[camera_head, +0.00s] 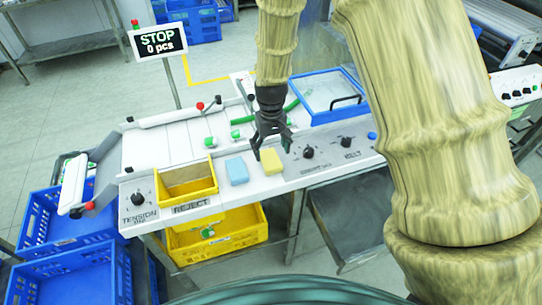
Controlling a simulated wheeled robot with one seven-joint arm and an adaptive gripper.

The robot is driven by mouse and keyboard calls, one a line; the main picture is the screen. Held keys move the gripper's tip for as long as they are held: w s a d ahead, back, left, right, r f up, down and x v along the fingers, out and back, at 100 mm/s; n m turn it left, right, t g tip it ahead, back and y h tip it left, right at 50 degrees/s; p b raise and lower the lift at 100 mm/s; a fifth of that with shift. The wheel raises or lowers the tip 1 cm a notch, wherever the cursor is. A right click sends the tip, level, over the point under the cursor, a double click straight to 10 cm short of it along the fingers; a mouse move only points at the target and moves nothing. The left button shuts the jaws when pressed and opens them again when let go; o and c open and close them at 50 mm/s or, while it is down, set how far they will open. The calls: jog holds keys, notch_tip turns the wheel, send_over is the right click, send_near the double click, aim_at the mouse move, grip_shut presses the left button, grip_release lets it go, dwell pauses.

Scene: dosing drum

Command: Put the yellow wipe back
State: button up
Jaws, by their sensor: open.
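The yellow wipe (271,161) is a small block lying on the white front panel of the machine (242,205). A blue wipe (237,171) lies just to its left. My gripper (272,152) points down right at the yellow wipe, with its fingers apart. In this single view I cannot tell whether the fingers touch the wipe. Part of the wipe's upper edge may be hidden by the fingers.
A yellow reject bin (187,189) is left of the wipes, with a larger yellow crate (218,236) below. Black knobs (308,152) are to the right. A blue-framed lid (327,92) stands behind. Blue crates (75,275) stand at the lower left. A STOP display (159,42) rises behind.

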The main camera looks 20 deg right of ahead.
aim_at(271, 160)
notch_tip(271, 160, up, 7)
jog(key=b, duration=0.1)
jog(key=shift+f+b, duration=0.15)
jog(key=shift+b, duration=0.15)
